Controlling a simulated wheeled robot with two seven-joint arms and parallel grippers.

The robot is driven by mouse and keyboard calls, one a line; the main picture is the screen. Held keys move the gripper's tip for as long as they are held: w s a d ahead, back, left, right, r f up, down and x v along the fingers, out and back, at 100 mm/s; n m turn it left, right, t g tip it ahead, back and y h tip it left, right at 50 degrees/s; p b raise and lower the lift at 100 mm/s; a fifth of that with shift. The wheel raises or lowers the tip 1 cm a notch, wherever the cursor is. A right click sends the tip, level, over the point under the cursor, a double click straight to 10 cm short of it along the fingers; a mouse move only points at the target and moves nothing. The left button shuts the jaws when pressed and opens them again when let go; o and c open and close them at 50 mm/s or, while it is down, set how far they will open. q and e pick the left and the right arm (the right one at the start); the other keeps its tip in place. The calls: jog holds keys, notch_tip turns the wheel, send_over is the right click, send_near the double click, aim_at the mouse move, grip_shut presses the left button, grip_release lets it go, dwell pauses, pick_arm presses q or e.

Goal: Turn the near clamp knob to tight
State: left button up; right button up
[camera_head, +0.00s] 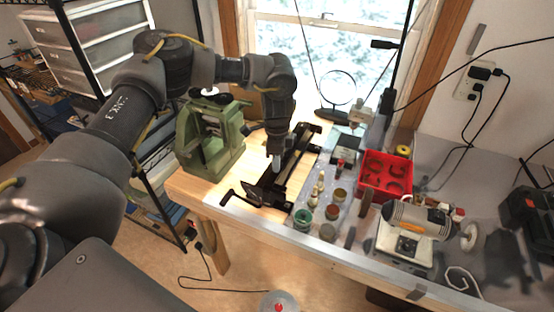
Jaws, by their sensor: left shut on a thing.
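A long black clamp (296,168) with rails lies on the wooden bench top, running from the back right to the front left, with a crank handle (226,197) at its near left end. My left arm reaches over from the left and its gripper (275,166) points down onto the near half of the clamp. It is shut on the near clamp knob, which the fingers and wrist mostly hide, so its turn position cannot be told. My right gripper is not in view.
Small jars (302,218), a red bin (386,176) and a bench grinder (411,225) stand to the right. A magnifier lens (338,88) is behind. The bench's front edge (340,256) is near.

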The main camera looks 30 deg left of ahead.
pick_arm(q)
jog(key=m, duration=0.6)
jog(key=shift+b, duration=0.35)
jog(key=m, duration=0.4)
jog(key=shift+m, duration=0.3)
jog(key=m+p, duration=0.1)
jog(key=m, duration=0.7)
jog(key=shift+m, duration=1.9)
jog(key=o, duration=1)
